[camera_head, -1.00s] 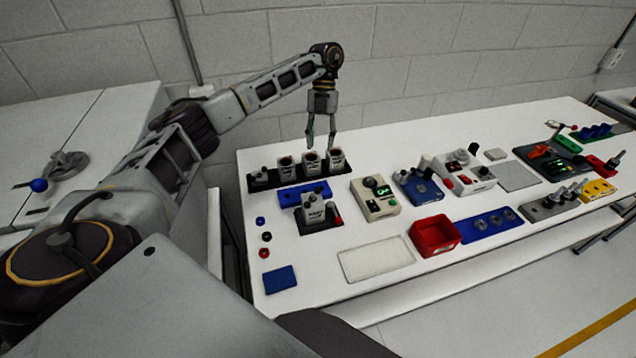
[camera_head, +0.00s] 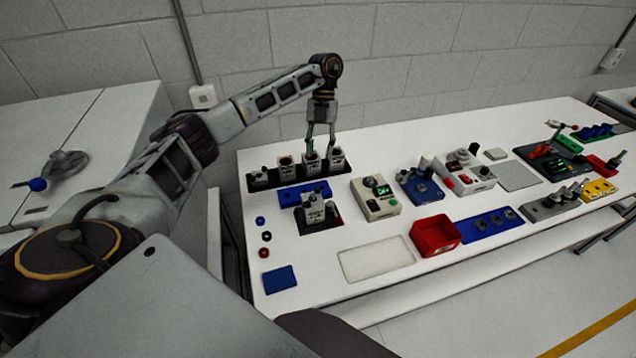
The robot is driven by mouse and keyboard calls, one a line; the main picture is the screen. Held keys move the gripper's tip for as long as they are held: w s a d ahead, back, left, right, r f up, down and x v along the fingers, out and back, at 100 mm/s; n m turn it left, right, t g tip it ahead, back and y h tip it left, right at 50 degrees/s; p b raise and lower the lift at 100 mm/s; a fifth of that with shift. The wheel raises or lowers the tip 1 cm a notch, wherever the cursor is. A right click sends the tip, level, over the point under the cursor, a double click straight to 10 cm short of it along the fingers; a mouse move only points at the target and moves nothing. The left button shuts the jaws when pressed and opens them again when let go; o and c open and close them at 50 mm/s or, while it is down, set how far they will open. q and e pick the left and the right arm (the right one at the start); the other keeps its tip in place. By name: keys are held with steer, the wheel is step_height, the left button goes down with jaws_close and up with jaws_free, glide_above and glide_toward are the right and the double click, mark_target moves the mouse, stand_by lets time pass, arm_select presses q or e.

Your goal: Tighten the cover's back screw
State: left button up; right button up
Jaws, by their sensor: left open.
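My left gripper (camera_head: 320,152) points straight down, open and empty as far as I see. Its fingertips are at the row of small white blocks on a dark base (camera_head: 262,184) at the back left of the bench. The tips overlap the middle block (camera_head: 311,167) and the right block; contact cannot be told. A grey-white unit with a knob on top (camera_head: 315,213) stands on a dark plate in front of the row. The cover and its back screw are too small to tell apart. My right gripper is not in view.
A beige box with a green display (camera_head: 377,200) stands right of the unit. A red bin (camera_head: 434,236), a blue plate with round parts (camera_head: 488,224) and a white pad (camera_head: 376,259) lie toward the front. Small rings and a blue pad (camera_head: 279,279) lie at front left.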

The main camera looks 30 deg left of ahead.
mark_target(317, 188)
arm_select(q)
steer(key=shift+p+x, duration=1.3)
steer(key=shift+x, duration=4.25)
jaws_close()
